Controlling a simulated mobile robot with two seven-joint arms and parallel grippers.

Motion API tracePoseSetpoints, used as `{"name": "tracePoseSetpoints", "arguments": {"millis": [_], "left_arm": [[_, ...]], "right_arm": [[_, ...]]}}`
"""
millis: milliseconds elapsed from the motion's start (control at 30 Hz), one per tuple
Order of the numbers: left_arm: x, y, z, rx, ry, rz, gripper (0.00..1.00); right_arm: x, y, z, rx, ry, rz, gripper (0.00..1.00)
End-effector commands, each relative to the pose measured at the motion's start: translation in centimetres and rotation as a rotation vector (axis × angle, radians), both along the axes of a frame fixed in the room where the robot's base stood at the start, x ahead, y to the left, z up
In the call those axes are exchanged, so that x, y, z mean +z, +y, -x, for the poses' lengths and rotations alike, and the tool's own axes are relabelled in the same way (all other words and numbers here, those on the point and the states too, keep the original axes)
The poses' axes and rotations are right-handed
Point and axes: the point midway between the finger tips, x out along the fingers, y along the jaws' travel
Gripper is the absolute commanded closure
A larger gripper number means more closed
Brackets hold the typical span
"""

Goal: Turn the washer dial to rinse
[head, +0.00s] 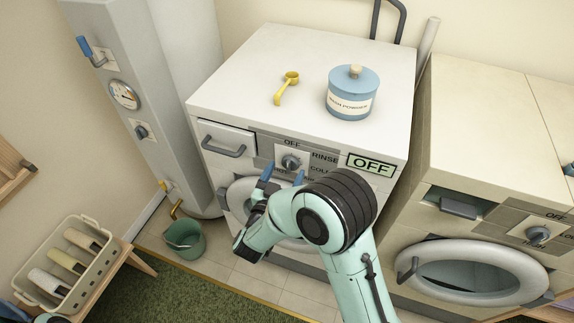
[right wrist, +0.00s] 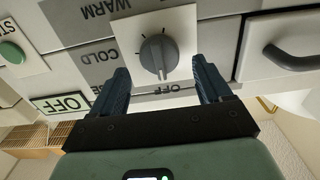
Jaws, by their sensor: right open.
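The washer (head: 300,75) is a white front-loader with its control panel facing me. Its grey dial (head: 291,162) sits on a pale square plate, with OFF above it and RINSE to its upper right. The display (head: 371,165) reads OFF. My right gripper (head: 283,171) is open in front of the dial. In the right wrist view, which is upside down, the dial (right wrist: 158,55) shows between the two dark blue fingers (right wrist: 162,75), and neither is seen touching it. WARM and COLD labels show there too. My left gripper is not clearly in view.
A blue washing powder jar (head: 352,98) and a yellow scoop (head: 287,87) rest on the washer top. A second machine (head: 480,130) stands at the right, a boiler (head: 150,110) at the left. A green bucket (head: 184,240) and a basket (head: 65,262) are at lower left.

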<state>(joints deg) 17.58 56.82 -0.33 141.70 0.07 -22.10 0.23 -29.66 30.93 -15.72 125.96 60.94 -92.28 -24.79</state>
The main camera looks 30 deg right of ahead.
Motion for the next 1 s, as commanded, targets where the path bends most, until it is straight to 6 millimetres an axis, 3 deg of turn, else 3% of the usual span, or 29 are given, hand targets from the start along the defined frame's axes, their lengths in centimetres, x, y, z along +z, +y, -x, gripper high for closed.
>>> {"name": "tracePoseSetpoints", "arguments": {"millis": [200,533,567,700,1000], "left_arm": [[0.5,0.0,-0.3,0.000,-0.003,0.000,1.00],[0.5,0.0,-0.3,0.000,-0.003,0.000,1.00],[0.5,0.0,-0.3,0.000,-0.003,0.000,1.00],[0.5,0.0,-0.3,0.000,-0.003,0.000,1.00],[0.0,0.0,0.0,0.000,0.000,0.000,1.00]], "right_arm": [[0.0,-1.7,-1.4,-0.001,0.000,0.000,0.22],[-0.1,-1.9,-1.7,0.001,0.001,0.000,0.22],[-0.1,-1.9,-1.7,0.001,0.001,0.000,0.29],[-0.1,-1.9,-1.7,0.001,0.001,0.000,0.74],[-0.2,-1.9,-1.6,0.001,-0.017,-0.016,0.75]]}}
